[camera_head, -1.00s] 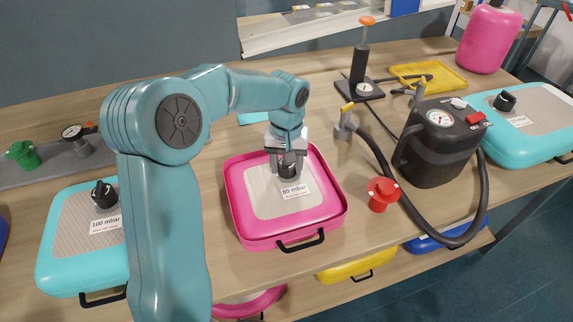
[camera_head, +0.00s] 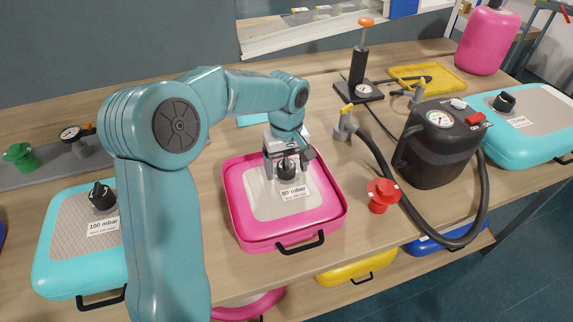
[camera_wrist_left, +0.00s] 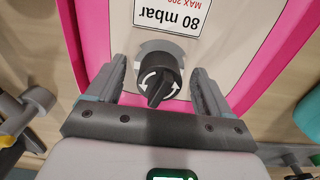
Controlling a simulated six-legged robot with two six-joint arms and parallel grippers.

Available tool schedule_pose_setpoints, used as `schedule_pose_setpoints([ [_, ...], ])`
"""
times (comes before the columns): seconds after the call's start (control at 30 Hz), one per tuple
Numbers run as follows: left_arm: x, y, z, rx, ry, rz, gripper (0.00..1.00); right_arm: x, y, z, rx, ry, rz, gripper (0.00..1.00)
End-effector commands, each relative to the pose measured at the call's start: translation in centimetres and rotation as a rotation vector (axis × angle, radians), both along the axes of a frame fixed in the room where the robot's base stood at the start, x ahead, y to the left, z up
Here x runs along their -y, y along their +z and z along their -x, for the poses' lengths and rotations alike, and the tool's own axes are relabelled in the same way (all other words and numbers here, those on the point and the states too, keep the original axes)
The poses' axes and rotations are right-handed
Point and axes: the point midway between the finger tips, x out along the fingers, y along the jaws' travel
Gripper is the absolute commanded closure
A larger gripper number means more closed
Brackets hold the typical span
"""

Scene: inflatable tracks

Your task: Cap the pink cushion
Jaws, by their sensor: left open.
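The pink cushion (camera_head: 322,218) lies on the wooden table in front of me, with a beige top and an "80 mbar" label (camera_head: 294,193). A black cap (camera_head: 287,168) with a ridge and two white curved arrows sits on its valve; it also shows in the left wrist view (camera_wrist_left: 158,78). My left gripper (camera_head: 287,174) points down over the cap. Its jaws are open, one finger on each side of the cap, with gaps visible in the left wrist view (camera_wrist_left: 160,92). My right gripper does not show.
A black pump box (camera_head: 435,150) with a hose stands to the right, near a red knob piece (camera_head: 382,194). Turquoise cushions lie at left (camera_head: 75,245) and far right (camera_head: 530,135). A hand pump (camera_head: 359,75) and yellow tray (camera_head: 428,77) are behind.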

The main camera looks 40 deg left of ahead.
Motion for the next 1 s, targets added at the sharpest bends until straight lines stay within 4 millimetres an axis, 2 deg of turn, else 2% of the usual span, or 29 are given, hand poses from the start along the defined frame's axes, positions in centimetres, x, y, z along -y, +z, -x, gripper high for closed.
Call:
schedule_pose_setpoints([
  [0.13, 0.0, 0.5, 0.0, 0.000, 0.000, -0.001, 0.19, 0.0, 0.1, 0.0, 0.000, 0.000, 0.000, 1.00],
  [0.27, 0.0, 2.4, -0.1, 0.004, -0.001, -0.001, 0.19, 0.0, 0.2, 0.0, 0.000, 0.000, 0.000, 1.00],
  [0.6, 0.0, 11.5, -0.1, 0.005, 0.000, -0.001, 0.19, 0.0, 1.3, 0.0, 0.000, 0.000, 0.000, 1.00],
  [0.7, 0.0, 13.6, -0.1, 0.004, 0.000, -0.001, 0.19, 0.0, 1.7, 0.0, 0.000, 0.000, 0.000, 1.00],
  [0.83, 0.0, 15.4, -0.1, 0.001, -0.001, 0.000, 0.19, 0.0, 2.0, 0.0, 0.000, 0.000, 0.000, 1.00],
  [1.0, 0.0, 16.3, 0.0, 0.000, -0.001, 0.000, 0.19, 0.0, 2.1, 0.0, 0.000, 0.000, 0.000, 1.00],
])
